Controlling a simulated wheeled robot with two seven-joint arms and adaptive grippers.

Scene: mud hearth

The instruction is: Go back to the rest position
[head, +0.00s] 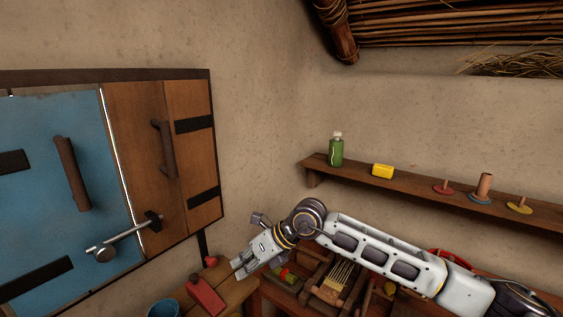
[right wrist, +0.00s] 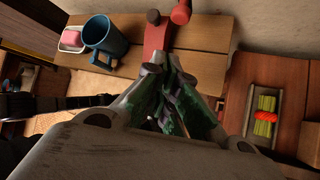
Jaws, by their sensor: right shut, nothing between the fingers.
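My right arm reaches in from the lower right in the head view. Its gripper (head: 240,267) is shut and empty, above the wooden table near a red object (head: 206,297). In the right wrist view the gripper's fingertips (right wrist: 166,70) are together, with the red object (right wrist: 157,36) just beyond them; I cannot tell whether they touch it. My left gripper is not in view.
A cabinet with a blue door (head: 80,190) and a latch stands at left. A blue mug (right wrist: 108,42) stands on the table (right wrist: 205,45). Compartments with tools lie below my arm.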

